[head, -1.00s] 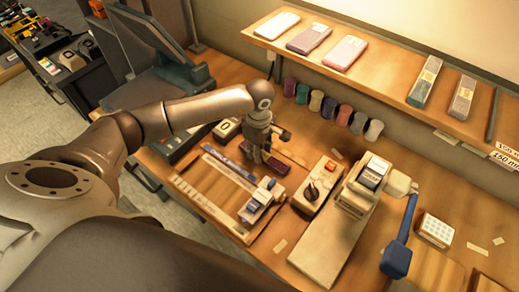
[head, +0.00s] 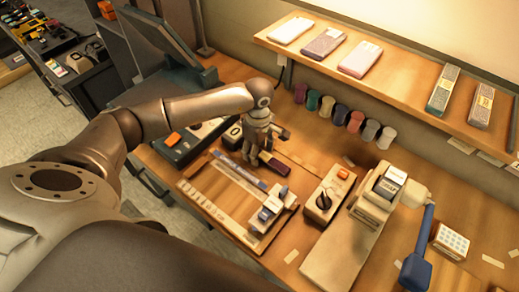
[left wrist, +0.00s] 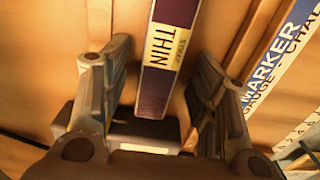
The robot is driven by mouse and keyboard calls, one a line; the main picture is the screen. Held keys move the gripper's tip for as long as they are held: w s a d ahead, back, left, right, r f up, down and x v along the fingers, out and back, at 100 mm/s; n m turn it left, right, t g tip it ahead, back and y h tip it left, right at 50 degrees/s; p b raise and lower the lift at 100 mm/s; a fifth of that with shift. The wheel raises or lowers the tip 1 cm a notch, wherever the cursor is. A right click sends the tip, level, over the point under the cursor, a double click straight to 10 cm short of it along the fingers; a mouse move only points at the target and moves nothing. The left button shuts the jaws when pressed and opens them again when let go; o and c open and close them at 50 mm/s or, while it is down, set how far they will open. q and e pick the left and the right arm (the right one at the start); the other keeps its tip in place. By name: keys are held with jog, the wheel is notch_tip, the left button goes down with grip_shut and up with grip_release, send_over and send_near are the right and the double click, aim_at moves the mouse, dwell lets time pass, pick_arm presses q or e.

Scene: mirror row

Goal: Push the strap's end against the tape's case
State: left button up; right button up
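A dark purple bar with a yellow label reading "THIN" (head: 274,164) lies on the bench; I cannot tell if it is the strap. In the left wrist view the bar (left wrist: 168,60) runs between the fingers, with a small gap on each side. My left gripper (head: 254,155) points down at the bar's near-left end; in the wrist view the gripper (left wrist: 165,75) is open. I cannot pick out the tape's case for certain. My right gripper is out of view.
A marker gauge board (head: 217,200) with a slider (head: 270,210) lies in front. A switch box (head: 325,197) and a labelled machine (head: 378,195) stand to the right. Coloured spools (head: 339,116) line the back under the shelf (head: 400,89).

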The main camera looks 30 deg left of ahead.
pick_arm(q)
jog(key=shift+d, duration=0.15)
jog(key=shift+r, duration=0.2)
notch_tip(320, 180, up, 12)
jog(key=shift+f, duration=0.15)
dwell(0.6)
